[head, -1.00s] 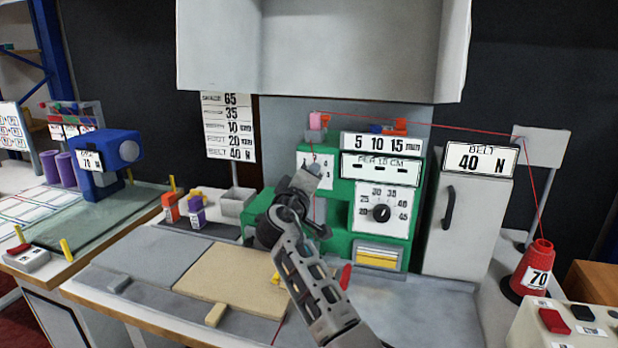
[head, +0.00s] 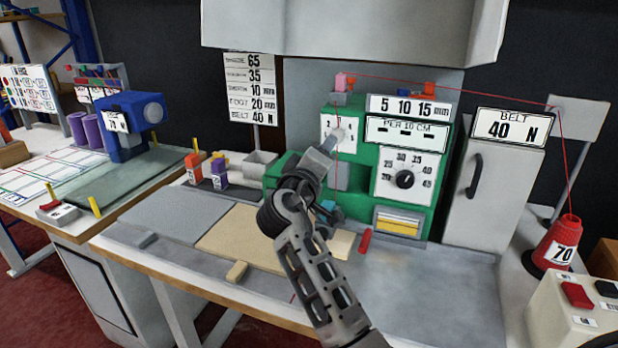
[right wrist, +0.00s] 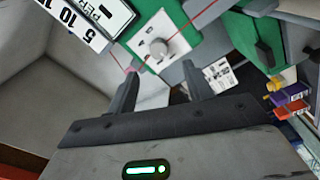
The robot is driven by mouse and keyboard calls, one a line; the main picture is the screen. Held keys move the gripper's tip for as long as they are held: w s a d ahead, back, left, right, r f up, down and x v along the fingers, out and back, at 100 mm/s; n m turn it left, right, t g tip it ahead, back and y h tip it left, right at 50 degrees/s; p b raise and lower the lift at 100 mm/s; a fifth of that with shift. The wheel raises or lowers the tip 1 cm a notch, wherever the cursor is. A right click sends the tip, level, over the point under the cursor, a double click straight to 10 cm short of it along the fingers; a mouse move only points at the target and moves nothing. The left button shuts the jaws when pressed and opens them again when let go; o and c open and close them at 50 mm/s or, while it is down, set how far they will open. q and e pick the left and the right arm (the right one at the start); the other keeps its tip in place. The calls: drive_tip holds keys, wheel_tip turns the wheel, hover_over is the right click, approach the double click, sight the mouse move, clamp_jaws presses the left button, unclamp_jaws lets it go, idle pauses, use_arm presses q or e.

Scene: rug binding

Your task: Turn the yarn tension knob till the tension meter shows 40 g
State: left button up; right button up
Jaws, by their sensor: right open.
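A round grey knob (head: 338,135) sits on a white numbered plate on the green machine's left part, and it also shows in the right wrist view (right wrist: 158,48). Red yarn runs down across this plate. My right gripper (right wrist: 160,78) is open and empty, its fingers apart below the knob in the right wrist view and not around it. In the head view the right gripper (head: 322,155) partly covers the plate. A black knob (head: 405,180) sits on a 20 to 45 dial to the right. I cannot make out a tension meter reading. My left gripper is out of view.
The green machine (head: 352,207) stands on a bench with a beige mat piece (head: 225,235). A grey cabinet labelled BELT 40 N (head: 487,195) stands on its right. A red yarn cone (head: 560,240) is farther right. The bench front right is clear.

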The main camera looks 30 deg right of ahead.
use_arm(q)
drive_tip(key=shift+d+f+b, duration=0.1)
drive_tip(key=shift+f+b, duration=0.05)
drive_tip(key=shift+b, duration=0.4)
use_arm(e)
drive_tip(key=v, duration=0.8)
drive_tip(key=shift+s+a, duration=0.2)
